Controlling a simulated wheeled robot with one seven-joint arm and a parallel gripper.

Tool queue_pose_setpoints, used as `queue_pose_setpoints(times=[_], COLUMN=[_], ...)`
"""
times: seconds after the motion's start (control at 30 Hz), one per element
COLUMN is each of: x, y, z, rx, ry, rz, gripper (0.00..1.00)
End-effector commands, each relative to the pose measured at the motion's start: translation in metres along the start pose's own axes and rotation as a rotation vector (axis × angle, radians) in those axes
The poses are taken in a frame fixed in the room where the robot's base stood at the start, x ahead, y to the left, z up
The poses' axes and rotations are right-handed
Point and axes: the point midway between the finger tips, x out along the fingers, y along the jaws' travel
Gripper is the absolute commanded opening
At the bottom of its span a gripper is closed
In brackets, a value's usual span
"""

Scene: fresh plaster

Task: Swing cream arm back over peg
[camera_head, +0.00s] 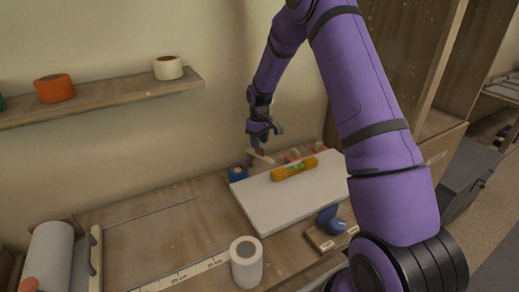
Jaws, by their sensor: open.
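A small cream bar (262,157), which looks like the cream arm, lies tilted at the back edge of the white board, close to the wall. My gripper (262,143) is open and points down just above the bar. I cannot tell whether its fingers touch the bar or are apart from it. I cannot make out a peg; it may be hidden by the gripper or be too small to see.
A yellow level (294,169) lies on the white board (270,205). A blue tape roll (237,173) stands left of my gripper, and reddish pieces (292,156) lie to its right. A white roll (246,263) and a blue-knobbed wooden block (322,240) are in front. A shelf (110,98) hangs upper left.

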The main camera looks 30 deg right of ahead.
Motion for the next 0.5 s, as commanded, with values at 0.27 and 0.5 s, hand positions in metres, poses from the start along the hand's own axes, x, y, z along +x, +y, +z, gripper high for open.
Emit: queue_pose_setpoints(times=[0.27, 0.5], x=[0.033, 0.038], y=[0.000, 0.000], z=[0.000, 0.000], rx=[0.000, 0.000], ry=[-0.001, 0.001], rz=[0.000, 0.001], gripper=[0.40, 0.40])
